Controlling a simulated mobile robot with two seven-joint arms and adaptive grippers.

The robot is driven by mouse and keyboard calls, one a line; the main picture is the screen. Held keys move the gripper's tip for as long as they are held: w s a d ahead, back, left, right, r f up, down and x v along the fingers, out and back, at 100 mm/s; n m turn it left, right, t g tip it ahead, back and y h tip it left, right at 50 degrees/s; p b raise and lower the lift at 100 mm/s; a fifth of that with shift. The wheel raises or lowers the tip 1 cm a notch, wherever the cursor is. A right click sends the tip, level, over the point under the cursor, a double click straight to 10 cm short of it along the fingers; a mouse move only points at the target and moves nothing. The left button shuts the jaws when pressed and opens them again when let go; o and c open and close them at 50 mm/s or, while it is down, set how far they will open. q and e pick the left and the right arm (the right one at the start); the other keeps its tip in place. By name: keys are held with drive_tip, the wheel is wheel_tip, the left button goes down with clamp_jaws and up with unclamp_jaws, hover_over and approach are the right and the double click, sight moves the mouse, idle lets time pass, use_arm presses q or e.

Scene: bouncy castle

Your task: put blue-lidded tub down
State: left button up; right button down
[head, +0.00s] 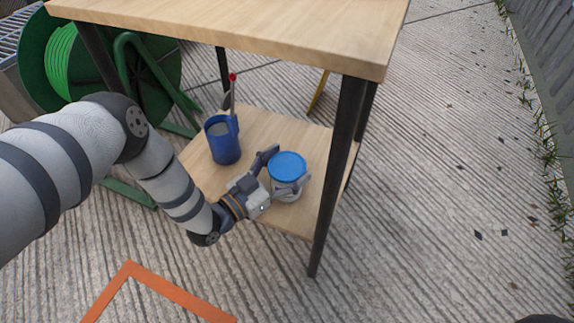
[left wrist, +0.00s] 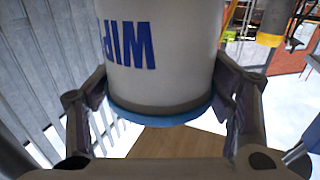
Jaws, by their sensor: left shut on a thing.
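The blue-lidded tub (head: 288,167) is white with a round blue lid and stands upright at the lower wooden shelf (head: 262,126) of the table. My left gripper (head: 276,183) is shut around the tub's side, with a finger on either side. I cannot tell whether the tub's base touches the shelf. In the left wrist view the tub (left wrist: 165,45) fills the middle between the fingers, showing blue lettering, with the lid edge low in the picture. My right gripper is not in view.
A blue mug-like container (head: 223,143) with a red-tipped tool stands on the shelf, left of the tub. The tabletop (head: 250,28) overhangs the shelf. A dark table leg (head: 338,175) rises just right of the tub. A green hose reel (head: 75,60) stands behind left.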

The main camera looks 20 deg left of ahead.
use_arm(q)
drive_tip(key=o, duration=1.4)
drive_tip(key=shift+s+a+r+p, duration=0.1)
drive_tip(key=shift+s+r+p, duration=0.1)
drive_tip(key=shift+r+p, duration=0.1)
drive_tip(key=p+v, duration=0.2)
drive_tip(key=v, duration=0.9)
drive_tip(key=shift+s+a+f+p, duration=0.15)
drive_tip(key=shift+s+p, duration=0.15)
drive_tip(key=shift+p, duration=0.1)
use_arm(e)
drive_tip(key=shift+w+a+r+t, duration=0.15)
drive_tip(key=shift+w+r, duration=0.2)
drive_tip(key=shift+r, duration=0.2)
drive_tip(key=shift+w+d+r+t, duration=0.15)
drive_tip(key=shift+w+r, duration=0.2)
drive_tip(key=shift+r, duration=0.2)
use_arm(q)
drive_tip(key=shift+f, duration=0.1)
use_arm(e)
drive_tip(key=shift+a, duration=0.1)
